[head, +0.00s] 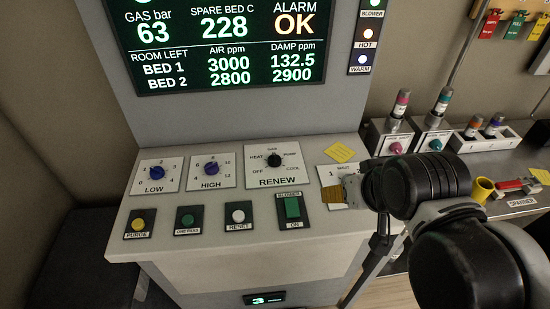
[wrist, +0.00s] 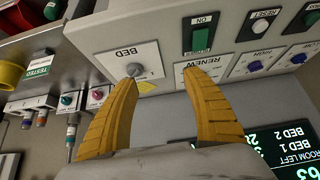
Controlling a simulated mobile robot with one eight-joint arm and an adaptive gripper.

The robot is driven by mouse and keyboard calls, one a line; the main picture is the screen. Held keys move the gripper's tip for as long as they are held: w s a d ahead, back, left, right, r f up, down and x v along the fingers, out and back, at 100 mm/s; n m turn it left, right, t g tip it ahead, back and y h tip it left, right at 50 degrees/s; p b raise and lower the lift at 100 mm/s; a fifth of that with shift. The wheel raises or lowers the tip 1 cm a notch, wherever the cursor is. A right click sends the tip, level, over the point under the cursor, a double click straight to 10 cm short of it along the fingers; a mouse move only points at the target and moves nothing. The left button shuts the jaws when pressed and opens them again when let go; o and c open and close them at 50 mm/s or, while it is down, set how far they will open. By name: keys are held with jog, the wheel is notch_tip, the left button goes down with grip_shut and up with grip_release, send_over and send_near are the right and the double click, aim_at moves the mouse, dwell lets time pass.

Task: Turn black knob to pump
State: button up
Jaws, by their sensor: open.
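The black knob (head: 275,160) sits on the white RENEW plate (head: 290,179) on the sloped console. HEAT, OFF and COOL can be read around it; the upper labels are too small to read surely, and so is the knob's pointing. My gripper (head: 335,193) is to the right of and nearer than that plate, over the BED plate, apart from the black knob. In the wrist view, turned upside down, my gripper (wrist: 158,78) has its two yellow fingers spread with nothing held. The grey BED knob (wrist: 133,70) shows by the left fingertip. The right finger hides the black knob.
Blue LOW (head: 157,172) and HIGH (head: 211,168) knobs lie left of the RENEW plate. A green switch (head: 292,207) and several buttons sit along the near edge. A display (head: 220,45) stands behind. A yellow cup (head: 482,188) stands on the right bench.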

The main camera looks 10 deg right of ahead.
jog(key=n+g+y+p, duration=0.3)
jog(key=n+g+p, duration=0.15)
jog(key=n, duration=0.35)
send_over(276, 158)
jog(key=s+d, duration=0.2)
jog(key=s, duration=0.1)
notch_tip(276, 158, down, 3)
jog(key=shift+t, duration=0.35)
jog(key=b+x, duration=0.1)
jog(key=x, duration=0.4)
jog(key=b+x, duration=0.1)
jog(key=x, duration=0.4)
jog(key=shift+w+d+f+b, duration=0.1)
jog(key=shift+w+d+b, duration=0.05)
jog(key=shift+d+b, duration=0.15)
jog(key=c, duration=1.2)
